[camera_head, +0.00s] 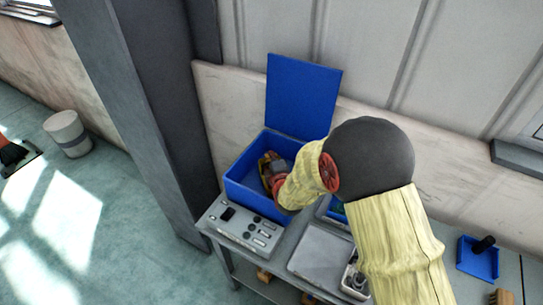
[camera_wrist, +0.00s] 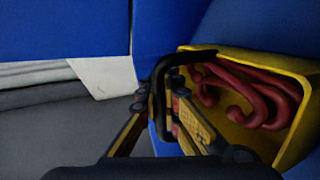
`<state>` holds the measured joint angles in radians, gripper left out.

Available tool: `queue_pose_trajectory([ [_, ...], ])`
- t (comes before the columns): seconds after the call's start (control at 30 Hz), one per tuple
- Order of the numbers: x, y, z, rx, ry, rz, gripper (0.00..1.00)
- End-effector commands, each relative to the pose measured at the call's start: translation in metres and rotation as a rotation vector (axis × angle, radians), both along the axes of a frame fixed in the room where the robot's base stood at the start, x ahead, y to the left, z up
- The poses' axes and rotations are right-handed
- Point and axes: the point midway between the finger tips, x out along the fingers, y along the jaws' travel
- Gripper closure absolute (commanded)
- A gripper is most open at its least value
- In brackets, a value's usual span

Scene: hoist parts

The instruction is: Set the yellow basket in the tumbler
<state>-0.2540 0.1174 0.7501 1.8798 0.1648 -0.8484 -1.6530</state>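The tumbler (camera_head: 250,197) is a blue open-topped box with its blue lid (camera_head: 302,95) standing up behind it. The yellow basket (camera_head: 265,172) is inside the tumbler's opening in the head view, partly hidden by my arm. In the wrist view the basket (camera_wrist: 296,66) is at the right, tilted, with dark red hooks (camera_wrist: 262,98) in it and a black handle (camera_wrist: 158,72) at its near side. My gripper (camera_wrist: 160,98) has its fingers on both sides of this handle and appears closed on it. Whether the basket touches the tumbler floor is hidden.
The tumbler stands on a grey bench with a control panel (camera_head: 240,228) in front. A grey tray (camera_head: 319,258) lies to the right, and a small blue tray (camera_head: 478,262) with a black item is farther right. A dark pillar (camera_head: 165,120) rises close on the left.

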Motion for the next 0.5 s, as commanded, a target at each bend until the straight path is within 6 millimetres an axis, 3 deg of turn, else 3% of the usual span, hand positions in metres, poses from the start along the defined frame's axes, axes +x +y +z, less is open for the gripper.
queue_pose_trajectory([
  [0.5,0.0011,0.0002,-0.0024,0.001,-0.004,0.0,1.0],
])
